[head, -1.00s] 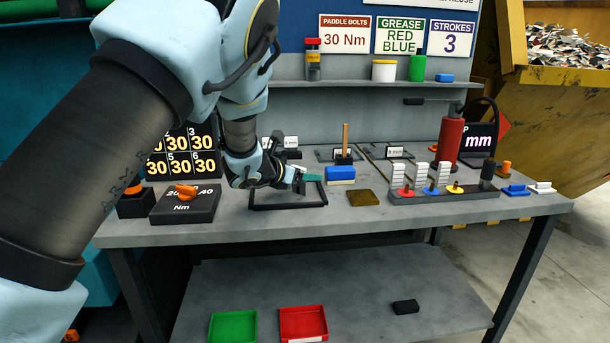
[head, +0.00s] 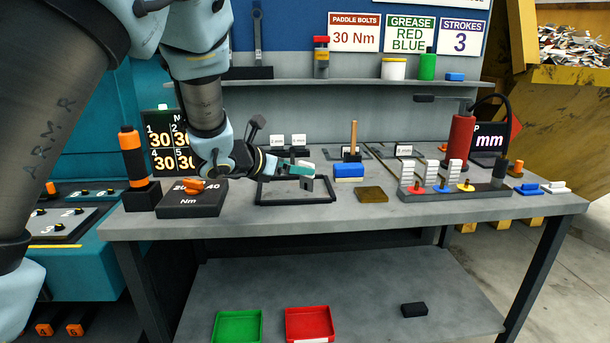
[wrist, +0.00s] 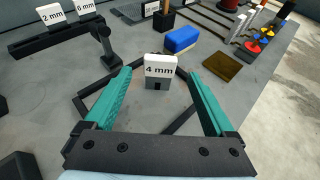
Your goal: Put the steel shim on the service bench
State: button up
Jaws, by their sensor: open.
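The steel shim appears to be the small grey piece with a white "4 mm" label (wrist: 160,67) in the wrist view. It stands inside a black outlined frame on the service bench (head: 420,213). In the head view its grey body (head: 307,185) shows just below my fingers, and the label is not readable there. My gripper (wrist: 158,75) has teal fingers spread wide, one on each side of the labelled piece with clear gaps. In the head view my gripper (head: 300,170) is low over the black frame (head: 292,203).
A black rack (wrist: 50,40) with "2 mm" and "6 mm" labels stands behind. A torque box (head: 190,205) is left. The bench's front strip is clear.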

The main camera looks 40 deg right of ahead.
jog(key=shift+v, duration=1.65)
